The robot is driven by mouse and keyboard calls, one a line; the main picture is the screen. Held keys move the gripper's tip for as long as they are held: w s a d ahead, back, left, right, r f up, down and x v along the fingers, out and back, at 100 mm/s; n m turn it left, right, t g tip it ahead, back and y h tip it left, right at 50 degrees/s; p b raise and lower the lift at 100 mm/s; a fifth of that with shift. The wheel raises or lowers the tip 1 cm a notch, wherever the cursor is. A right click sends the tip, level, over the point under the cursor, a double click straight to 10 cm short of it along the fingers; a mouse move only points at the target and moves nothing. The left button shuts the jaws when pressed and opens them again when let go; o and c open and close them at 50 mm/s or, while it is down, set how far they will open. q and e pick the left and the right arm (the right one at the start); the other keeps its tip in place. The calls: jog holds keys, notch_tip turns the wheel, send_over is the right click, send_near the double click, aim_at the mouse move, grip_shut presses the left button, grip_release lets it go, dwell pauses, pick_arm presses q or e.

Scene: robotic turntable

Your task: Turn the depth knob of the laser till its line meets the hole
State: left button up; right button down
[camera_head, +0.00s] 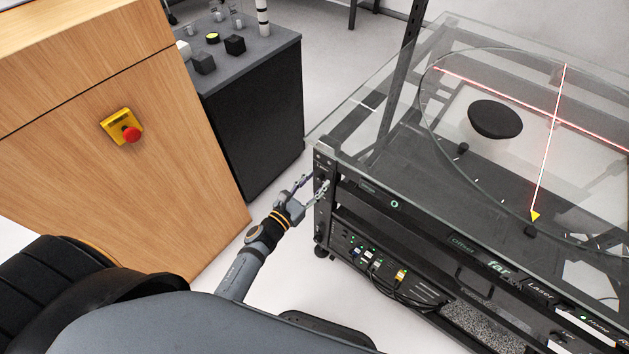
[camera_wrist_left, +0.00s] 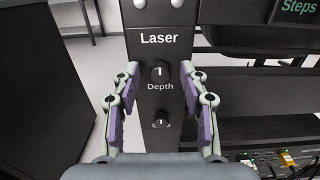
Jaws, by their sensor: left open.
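The black laser panel (camera_wrist_left: 158,20) at the rack's front left corner bears the words "Laser" and "Depth". One black knob (camera_wrist_left: 158,71) sits between these words and a second (camera_wrist_left: 161,120) sits below "Depth". My left gripper (camera_head: 316,184) is open at the panel. In the left wrist view its fingertips (camera_wrist_left: 159,70) stand either side of the upper knob, with gaps showing. Two red laser lines (camera_head: 551,145) cross on the round glass turntable (camera_head: 424,105). A black oval (camera_head: 495,119) lies left of one line and below the other; I cannot tell whether it is the hole. My right gripper is not in view.
A yellow pointer (camera_head: 535,216) stands at the turntable's near edge. The rack (camera_head: 440,235) holds lit equipment and cables under the glass top. A wooden cabinet (camera_head: 75,140) with a red emergency button (camera_head: 132,134) stands left, and a dark bench (camera_head: 262,120) behind it. Open floor lies between bench and rack.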

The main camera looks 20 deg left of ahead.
pick_arm(q)
jog(key=shift+c, duration=0.5)
grip_shut()
